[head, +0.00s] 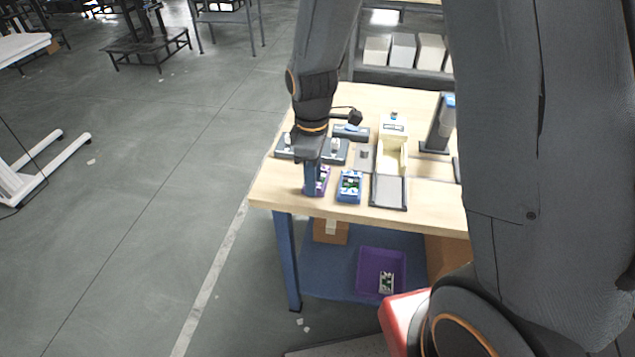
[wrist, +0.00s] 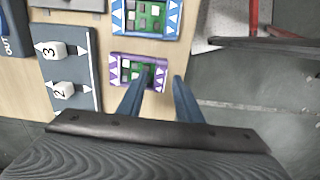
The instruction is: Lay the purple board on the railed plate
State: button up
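The purple board (wrist: 139,73), a purple-edged carrier with a green circuit board, lies on the wooden table near its front left corner. It also shows in the head view (head: 324,183), partly hidden behind my fingers. My gripper (wrist: 160,78) points down above it, its two blue fingers apart with nothing between them. In the wrist view, one finger overlaps the board's lower edge and the other is off to its right. In the head view my gripper (head: 312,192) hides the board's left part. The railed plate (head: 389,192), grey with dark side rails, lies empty farther right on the table.
A blue board (head: 349,187) lies between the purple board and the railed plate. Dark numbered plates with white cubes (wrist: 67,70) lie behind the purple board. A cream bin (head: 392,155) and an upright grey device (head: 437,125) stand farther back. A purple bin (head: 367,272) sits on the lower shelf.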

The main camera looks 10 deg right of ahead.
grip_shut()
jog(key=shift+r, duration=0.15)
jog(key=shift+r+p, duration=2.55)
jog(key=shift+r, duration=0.3)
jog(key=shift+s, duration=0.15)
